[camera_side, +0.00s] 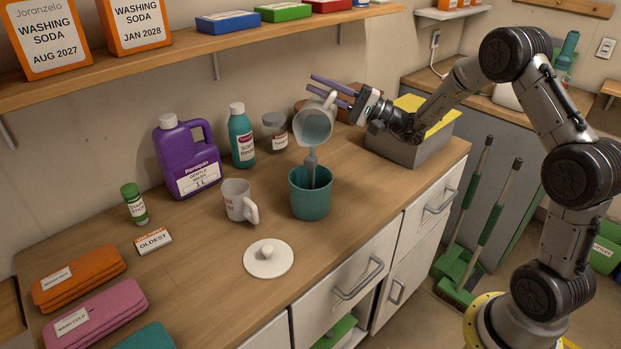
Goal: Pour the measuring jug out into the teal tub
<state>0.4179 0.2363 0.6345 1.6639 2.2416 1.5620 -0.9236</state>
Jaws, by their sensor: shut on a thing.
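The measuring jug (314,124) is whitish and see-through, tipped over above the teal tub (309,202). Greyish liquid shows inside the jug, and a grey stream (311,166) runs from its lip down into the tub. The tub stands upright and open on the wooden counter. My gripper (333,90) has purple fingers and is shut on the jug at its upper side, coming in from the right. The liquid level in the tub cannot be made out.
A white lid (268,258) lies in front of the tub, and a white mug (238,201) stands to its left. A purple jug (186,157), a teal bottle (241,136) and a small jar (275,131) stand behind. A grey box (408,146) is at right.

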